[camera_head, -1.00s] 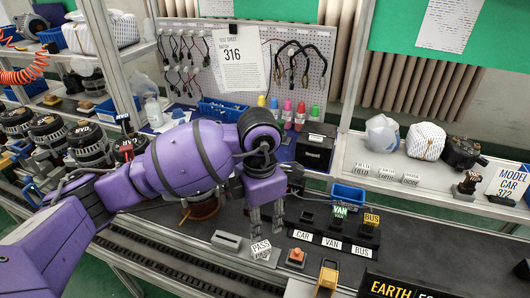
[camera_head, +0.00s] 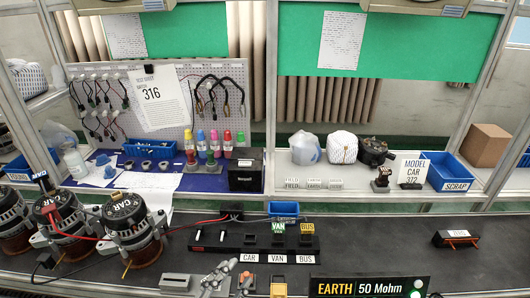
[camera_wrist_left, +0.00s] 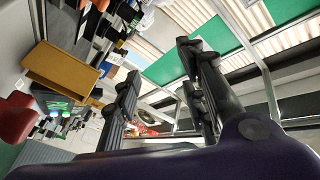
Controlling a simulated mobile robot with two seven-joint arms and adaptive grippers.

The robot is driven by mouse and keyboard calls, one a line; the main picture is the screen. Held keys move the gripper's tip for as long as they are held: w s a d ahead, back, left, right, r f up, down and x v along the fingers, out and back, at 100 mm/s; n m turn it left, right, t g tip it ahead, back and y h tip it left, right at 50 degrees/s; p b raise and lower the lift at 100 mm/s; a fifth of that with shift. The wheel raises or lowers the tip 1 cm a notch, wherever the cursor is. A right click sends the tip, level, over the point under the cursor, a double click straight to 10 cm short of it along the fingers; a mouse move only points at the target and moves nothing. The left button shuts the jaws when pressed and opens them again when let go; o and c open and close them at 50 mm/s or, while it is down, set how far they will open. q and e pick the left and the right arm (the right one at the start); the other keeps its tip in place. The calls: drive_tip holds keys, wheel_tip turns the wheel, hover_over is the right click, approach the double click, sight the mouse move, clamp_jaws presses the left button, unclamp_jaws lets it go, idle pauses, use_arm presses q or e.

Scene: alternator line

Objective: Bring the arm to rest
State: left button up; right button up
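The purple arm is out of that view. In the left wrist view my left gripper (camera_wrist_left: 160,75) has its two dark fingers well apart, with nothing between them. My right gripper is in neither view.
Alternators (camera_head: 130,230) stand at the left on the dark bench (camera_head: 370,250). A blue SCRAP bin (camera_head: 447,172) is on the shelf. The bench's right-middle is clear.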

use_arm(q)
drive_tip(key=s+a+f+n+g+y, duration=0.2)
drive_tip(key=s+a+f+n+y, duration=0.35)
drive_tip(key=a+f+n, duration=0.35)
drive_tip(key=s+a+f+n+g+y, duration=0.3)
drive_tip(key=s+f+g, duration=0.2)
drive_tip(key=s+f, duration=0.8)
drive_tip(key=shift+s+a+f+n+g+y+p, duration=0.15)
drive_tip(key=shift+s+f+n+g+y+p, duration=0.2)
drive_tip(key=shift+s, duration=0.35)
drive_tip(key=shift+r, duration=0.1)
